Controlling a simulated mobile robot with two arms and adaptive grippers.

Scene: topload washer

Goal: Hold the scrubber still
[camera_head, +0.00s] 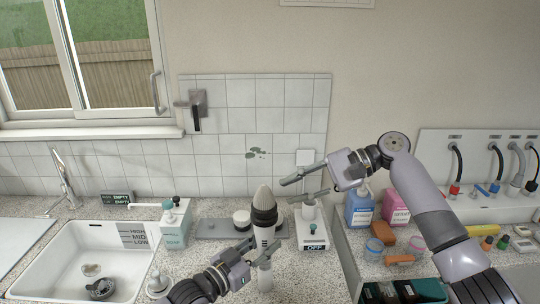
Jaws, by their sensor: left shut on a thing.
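The scrubber (264,214) stands upright near the middle of the view, above the counter. It has a pale pointed tip, a dark band and a white body. My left gripper (256,252) comes in from below and is shut on the scrubber's lower body. The fingers partly cover that lower part. My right gripper (287,191) is up and to the right of the scrubber. Its two fingers are spread apart with nothing visible between them, pointing left towards the scrubber's tip and apart from it in the picture.
A white sink (75,258) is at the left. Blue (359,210) and pink (396,208) bottles stand right. Dark stains (256,153) mark the wall tiles.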

